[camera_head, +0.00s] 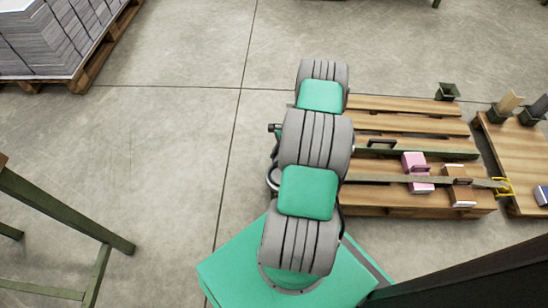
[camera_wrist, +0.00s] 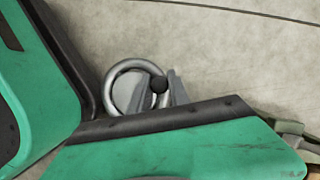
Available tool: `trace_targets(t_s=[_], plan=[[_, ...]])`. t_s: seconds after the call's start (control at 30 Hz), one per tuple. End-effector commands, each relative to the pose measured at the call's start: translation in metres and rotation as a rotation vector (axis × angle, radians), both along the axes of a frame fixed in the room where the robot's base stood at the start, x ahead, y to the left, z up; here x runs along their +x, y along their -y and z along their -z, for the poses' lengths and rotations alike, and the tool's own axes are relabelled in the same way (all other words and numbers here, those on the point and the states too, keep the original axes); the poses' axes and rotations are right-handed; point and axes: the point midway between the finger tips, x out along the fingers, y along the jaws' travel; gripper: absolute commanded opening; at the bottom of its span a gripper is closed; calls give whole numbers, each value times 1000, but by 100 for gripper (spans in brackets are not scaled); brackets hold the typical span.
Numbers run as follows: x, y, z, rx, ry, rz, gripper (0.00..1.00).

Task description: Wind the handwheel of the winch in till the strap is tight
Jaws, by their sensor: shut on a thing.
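In the wrist view the handwheel (camera_wrist: 115,73) is a silver ring with a dark round knob (camera_wrist: 159,84) on its right side. My gripper (camera_wrist: 162,97) has its two grey fingers at this knob, shut on it. My own green housing hides the lower part of the wheel. In the head view my arm covers the gripper and most of the winch. An olive strap (camera_head: 390,179) runs from behind my arm across a wooden pallet, over a pink box (camera_head: 416,170) and a brown box (camera_head: 461,190). It looks fairly straight; its tension is hard to tell.
A yellow hook (camera_head: 503,187) is at the strap's right end. The slatted pallet (camera_head: 395,104) lies right of my arm, with another wooden platform (camera_head: 510,150) beyond. A loaded pallet (camera_head: 90,75) is at upper left and a green-legged stand (camera_head: 70,215) at lower left. The floor between is clear.

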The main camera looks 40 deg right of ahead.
Motion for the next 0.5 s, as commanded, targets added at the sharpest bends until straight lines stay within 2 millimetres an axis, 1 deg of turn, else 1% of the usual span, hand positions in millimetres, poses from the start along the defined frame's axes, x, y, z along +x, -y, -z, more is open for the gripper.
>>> trace_targets(t_s=[0.03,0.37,0.4,0.5], plan=[[2,4,-1,-7,4,6,0],[1,4,-1,-8,4,8,0],[1,4,-1,-8,4,8,23],[1,4,-1,-7,3,8,31]])
